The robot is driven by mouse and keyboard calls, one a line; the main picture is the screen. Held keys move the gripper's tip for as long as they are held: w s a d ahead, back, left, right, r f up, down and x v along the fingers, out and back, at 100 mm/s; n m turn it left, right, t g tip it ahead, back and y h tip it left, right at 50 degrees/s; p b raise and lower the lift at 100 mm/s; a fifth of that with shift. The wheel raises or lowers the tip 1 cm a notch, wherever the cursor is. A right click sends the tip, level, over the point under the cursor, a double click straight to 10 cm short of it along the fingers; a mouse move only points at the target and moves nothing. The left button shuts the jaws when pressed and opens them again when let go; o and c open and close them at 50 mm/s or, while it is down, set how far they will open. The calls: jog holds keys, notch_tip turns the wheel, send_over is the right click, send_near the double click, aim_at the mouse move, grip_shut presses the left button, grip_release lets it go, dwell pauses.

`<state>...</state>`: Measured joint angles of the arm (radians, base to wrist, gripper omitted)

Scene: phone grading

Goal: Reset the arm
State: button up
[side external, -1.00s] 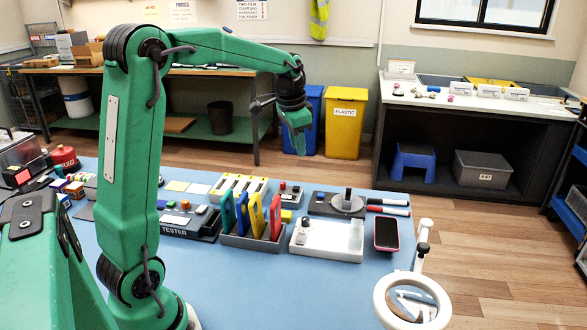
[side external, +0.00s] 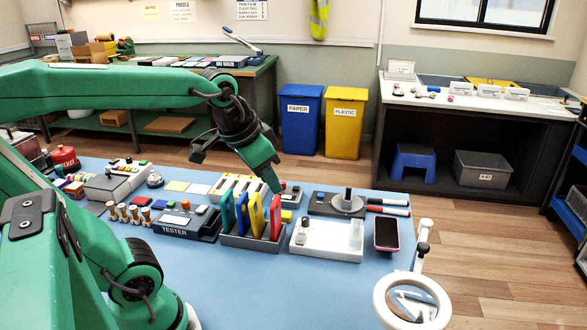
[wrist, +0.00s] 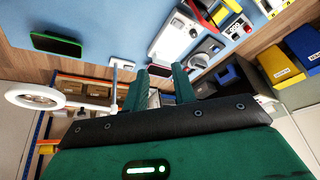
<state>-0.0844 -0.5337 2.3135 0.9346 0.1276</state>
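My gripper (side external: 273,182) points down and to the right over the far part of the blue mat (side external: 260,290), behind the colored upright cards in the side view. In the wrist view its two green fingers (wrist: 160,72) stand apart with a clear gap and nothing held between them. My arm reaches in from the left, its long link nearly level. In the side view the fingertips look close to the rack items, but I cannot tell the exact gap.
A grey rack (side external: 250,242) of colored cards, a tester box (side external: 178,228), a white fixture (side external: 325,240), a pink-edged phone (side external: 386,234) and a ring magnifier (side external: 377,300) occupy the mat. Blue (side external: 300,125) and yellow (side external: 344,130) bins stand beyond.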

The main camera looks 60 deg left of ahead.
jog(key=shift+t, duration=0.4)
jog(key=s, duration=0.1)
jog(key=s+d+f, duration=0.1)
jog(key=s, duration=0.1)
jog(key=s+d+f, duration=0.1)
jog(key=s, duration=0.1)
jog(key=shift+d+f, duration=0.15)
dwell(0.5)
